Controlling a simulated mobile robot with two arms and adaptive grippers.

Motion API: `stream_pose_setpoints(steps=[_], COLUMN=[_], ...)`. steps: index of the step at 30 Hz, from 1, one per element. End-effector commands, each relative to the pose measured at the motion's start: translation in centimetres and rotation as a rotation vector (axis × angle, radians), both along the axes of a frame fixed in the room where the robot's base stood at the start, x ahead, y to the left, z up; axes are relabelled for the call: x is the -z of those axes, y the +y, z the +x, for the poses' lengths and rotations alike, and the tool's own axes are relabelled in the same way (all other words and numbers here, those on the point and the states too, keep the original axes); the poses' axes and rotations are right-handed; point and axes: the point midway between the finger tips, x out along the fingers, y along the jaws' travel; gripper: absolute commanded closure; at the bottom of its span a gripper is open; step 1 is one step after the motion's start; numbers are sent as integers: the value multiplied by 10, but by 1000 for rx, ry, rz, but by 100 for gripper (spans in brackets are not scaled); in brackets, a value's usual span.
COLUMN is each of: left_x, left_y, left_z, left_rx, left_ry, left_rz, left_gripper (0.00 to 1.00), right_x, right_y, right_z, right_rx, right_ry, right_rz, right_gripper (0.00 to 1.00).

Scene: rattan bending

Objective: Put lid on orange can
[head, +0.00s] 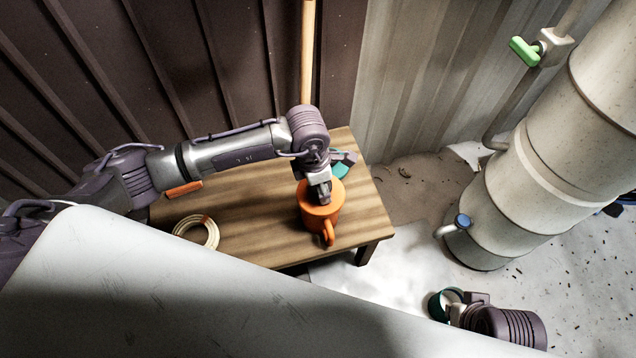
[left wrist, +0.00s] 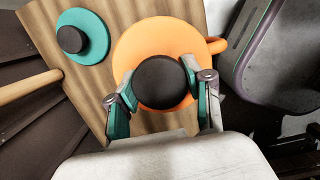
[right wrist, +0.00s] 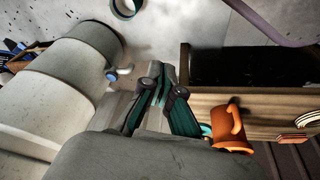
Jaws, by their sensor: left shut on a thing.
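The orange can (head: 310,220) stands upright on the wooden table (head: 262,200), its handle toward the front. In the left wrist view an orange disc (left wrist: 135,48) with a black knob (left wrist: 160,82) covers the can's top, so the can's opening is hidden. My left gripper (head: 320,192) points down over the can. In the left wrist view its fingers (left wrist: 161,88) are shut on the black knob from both sides. Whether the lid is fully seated on the rim cannot be told. My right gripper (right wrist: 162,75) is empty, its fingers drawn together, away from the table.
A teal lid with a black knob (left wrist: 82,36) lies on the table behind the can. A rattan coil (head: 196,233) lies at the table's front left. A wooden pole (head: 307,55) rises behind. A large pale cylinder (head: 500,200) stands right. A dark teal ring (right wrist: 128,6) shows in the right wrist view.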

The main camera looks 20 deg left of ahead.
Motion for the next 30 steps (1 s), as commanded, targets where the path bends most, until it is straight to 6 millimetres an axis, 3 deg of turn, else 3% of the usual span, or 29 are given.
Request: stream_pose_setpoints(steps=[30], left_x=[13], left_y=[0], left_z=[0], left_rx=[0], left_ry=[0], left_rz=[0], left_gripper=[84], right_x=[-8], right_y=[3], right_z=[-5], right_rx=[7], right_ry=[-7], right_rz=[11], right_gripper=[100])
